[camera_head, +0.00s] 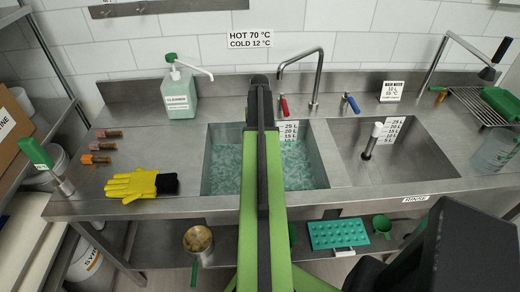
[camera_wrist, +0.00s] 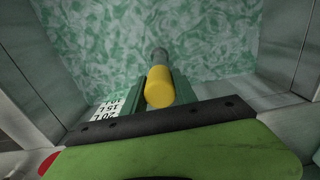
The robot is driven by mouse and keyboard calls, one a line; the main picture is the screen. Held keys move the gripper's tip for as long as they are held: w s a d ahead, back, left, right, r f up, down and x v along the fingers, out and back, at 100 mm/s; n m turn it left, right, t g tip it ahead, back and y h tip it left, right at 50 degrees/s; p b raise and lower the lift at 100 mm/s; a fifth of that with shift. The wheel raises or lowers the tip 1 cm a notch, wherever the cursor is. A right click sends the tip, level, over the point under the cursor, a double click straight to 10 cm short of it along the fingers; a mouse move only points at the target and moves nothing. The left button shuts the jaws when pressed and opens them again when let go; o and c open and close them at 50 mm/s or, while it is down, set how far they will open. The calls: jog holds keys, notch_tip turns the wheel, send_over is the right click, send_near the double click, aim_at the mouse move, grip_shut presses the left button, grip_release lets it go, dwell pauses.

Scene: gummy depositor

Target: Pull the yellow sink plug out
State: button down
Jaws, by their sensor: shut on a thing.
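In the wrist view the yellow sink plug (camera_wrist: 160,90) shows as a yellow cylinder with a darker grey part at its far end. My gripper (camera_wrist: 161,80) has its two green fingers on either side of the yellow part, shut on it. Pale green rippled water shows beyond the plug. I cannot tell whether the plug's far end is in the water or above it. In the head view the left sink (camera_head: 212,130) holds the water. My green arm crosses it and hides the plug and my gripper there.
The right sink (camera_head: 430,160) holds an upright white-topped plug (camera_head: 372,140). A tap (camera_head: 318,75) with red and blue levers stands behind the sinks. Yellow gloves (camera_head: 135,185), a soap bottle (camera_head: 180,95) and brown-capped tubes (camera_head: 100,146) sit on the left counter.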

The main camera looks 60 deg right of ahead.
jog(key=shift+r+p, duration=2)
jog(key=shift+r, duration=0.1)
notch_tip(320, 180, up, 5)
jog(key=p, duration=0.5)
jog(key=shift+r, duration=0.15)
jog(key=c, duration=1.7)
grip_release()
grip_shut()
